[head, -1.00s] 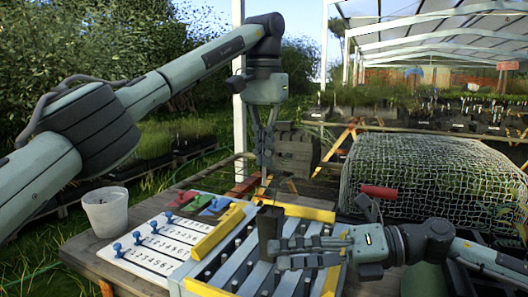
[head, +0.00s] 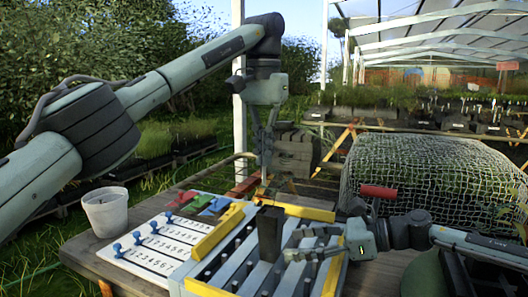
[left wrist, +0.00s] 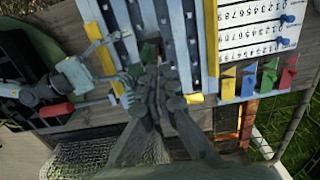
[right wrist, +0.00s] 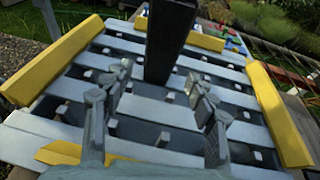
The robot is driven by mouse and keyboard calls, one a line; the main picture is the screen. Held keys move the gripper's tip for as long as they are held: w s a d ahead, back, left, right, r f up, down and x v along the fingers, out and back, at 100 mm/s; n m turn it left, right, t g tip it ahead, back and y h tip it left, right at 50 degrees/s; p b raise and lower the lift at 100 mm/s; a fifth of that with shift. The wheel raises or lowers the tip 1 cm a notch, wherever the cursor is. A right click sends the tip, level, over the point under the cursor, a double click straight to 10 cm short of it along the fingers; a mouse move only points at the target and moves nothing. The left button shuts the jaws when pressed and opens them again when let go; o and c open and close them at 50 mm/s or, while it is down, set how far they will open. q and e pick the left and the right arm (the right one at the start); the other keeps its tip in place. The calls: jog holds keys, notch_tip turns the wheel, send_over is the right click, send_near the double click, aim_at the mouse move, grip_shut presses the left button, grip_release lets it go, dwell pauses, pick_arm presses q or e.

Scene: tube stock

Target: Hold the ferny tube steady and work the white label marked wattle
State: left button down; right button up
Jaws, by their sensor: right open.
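A dark, square, upright tube (head: 270,233) stands in the slatted tray (head: 245,262); it also shows in the right wrist view (right wrist: 169,40). My right gripper (head: 318,244) is open, low over the slats just right of the tube in the head view. In the right wrist view its fingers (right wrist: 158,92) are spread apart, with the tube beyond them and clear of them. My left gripper (head: 265,166) points down above the tray's far edge, its fingers close together; in the left wrist view (left wrist: 157,88) no held thing is clear. I cannot make out a white label or the word wattle.
A white number board (head: 150,245) with blue pegs lies left of the tray, with red, green and blue pieces (head: 200,204) behind. Yellow bars (head: 218,232) edge the tray. A white pot (head: 106,211) stands at left. A red-handled thing (head: 379,191) and a netted mound (head: 435,178) lie right.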

aim_at(279, 245)
jog(key=shift+x, duration=2.95)
jog(key=c, duration=0.9)
